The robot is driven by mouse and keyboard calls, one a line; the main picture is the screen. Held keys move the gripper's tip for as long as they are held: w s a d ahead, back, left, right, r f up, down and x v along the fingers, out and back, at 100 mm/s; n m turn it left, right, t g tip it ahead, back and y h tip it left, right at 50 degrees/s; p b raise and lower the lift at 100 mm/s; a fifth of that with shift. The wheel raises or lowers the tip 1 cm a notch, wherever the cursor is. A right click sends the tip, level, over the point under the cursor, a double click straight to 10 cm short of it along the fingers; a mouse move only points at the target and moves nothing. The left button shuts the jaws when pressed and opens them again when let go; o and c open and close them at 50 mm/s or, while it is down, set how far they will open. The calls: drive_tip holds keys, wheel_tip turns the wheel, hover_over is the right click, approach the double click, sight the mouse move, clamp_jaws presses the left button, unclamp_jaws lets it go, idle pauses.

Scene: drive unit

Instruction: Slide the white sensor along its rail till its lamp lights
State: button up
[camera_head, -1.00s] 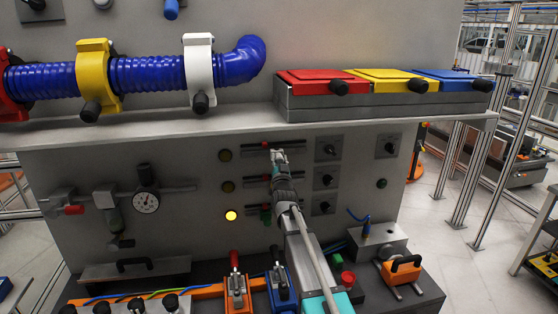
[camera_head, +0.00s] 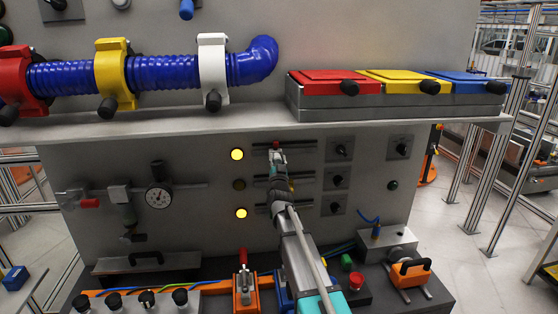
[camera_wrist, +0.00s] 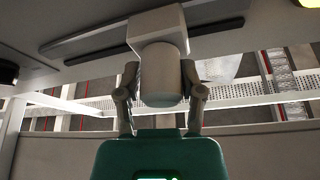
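The white sensor (camera_head: 278,156) is on the top rail (camera_head: 300,147) of the panel, at a red mark (camera_head: 277,144). The lamp (camera_head: 237,154) left of this rail glows yellow. My gripper (camera_head: 278,164) reaches up to the sensor and partly hides it. In the wrist view the white sensor (camera_wrist: 160,28) has a pale round knob (camera_wrist: 163,75). The fingers of my gripper (camera_wrist: 161,88) stand on both sides of the knob and appear closed on it. The dark rail (camera_wrist: 90,32) runs behind it.
Below are a dark middle lamp (camera_head: 239,184) and a lit bottom lamp (camera_head: 241,213), with rails partly behind my arm. Rotary switches (camera_head: 340,151) stand right of the rails. A shelf (camera_head: 200,121) with coloured boxes (camera_head: 395,86) juts out above.

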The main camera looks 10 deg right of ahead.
drive_tip(key=o, duration=0.3)
drive_tip(key=shift+d, duration=0.1)
drive_tip(key=shift+s+f, duration=0.1)
drive_tip(key=shift+s+a+f+n, duration=0.2)
drive_tip(key=shift+a+f+n, duration=0.1)
drive_tip(key=shift+f, duration=0.15)
drive_tip(key=s+a+f+n+g+y+b, duration=0.1)
drive_tip(key=s+a+f+n+g+y, duration=0.15)
drive_tip(key=s+f+g, duration=0.6)
drive_tip(key=s+a+f+n+g+y+b, duration=0.25)
drive_tip(key=s+f, duration=0.35)
drive_tip(key=f, duration=0.5)
drive_tip(key=s+f+g, duration=0.3)
drive_tip(key=s, duration=0.5)
drive_tip(key=s+f+g, duration=0.3)
drive_tip(key=s+g, duration=0.1)
drive_tip(key=s, duration=0.5)
drive_tip(key=s+f+g+h, duration=0.1)
drive_tip(key=s+f+g, duration=0.2)
drive_tip(key=s, duration=0.5)
drive_tip(key=shift+s+f+g+b, duration=0.1)
drive_tip(key=shift+s+g+b, duration=0.3)
drive_tip(key=shift+g, duration=0.1)
